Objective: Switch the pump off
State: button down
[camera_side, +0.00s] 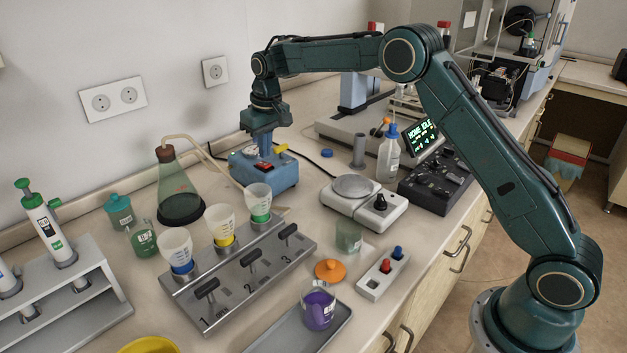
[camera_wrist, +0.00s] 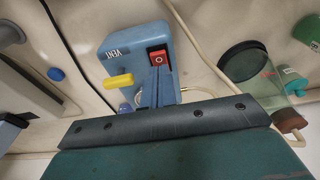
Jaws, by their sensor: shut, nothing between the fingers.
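The pump is a blue box (camera_side: 284,177) on the bench by the wall, and it also fills the upper middle of the wrist view (camera_wrist: 128,48). Its red rocker switch (camera_wrist: 158,58) bears a white round mark; it shows in the side view too (camera_side: 261,167). A yellow vent lever (camera_wrist: 118,81) sits beside the switch, under a "VENT" label. My gripper (camera_wrist: 158,72) points down over the pump, shut and empty, its fingertips close to the switch. I cannot tell whether they touch it. The fingertips cover the switch's near edge.
A conical flask (camera_side: 180,190) stands left of the pump, with a pale hose running between them. Coloured cups on a valve rack (camera_side: 240,285) stand in front. A balance (camera_side: 365,205) and a white bottle (camera_side: 388,160) are to the right.

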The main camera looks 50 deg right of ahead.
aim_at(267, 164)
jog(key=shift+f, duration=1.1)
dwell(1.1)
jog(key=shift+r, duration=3.55)
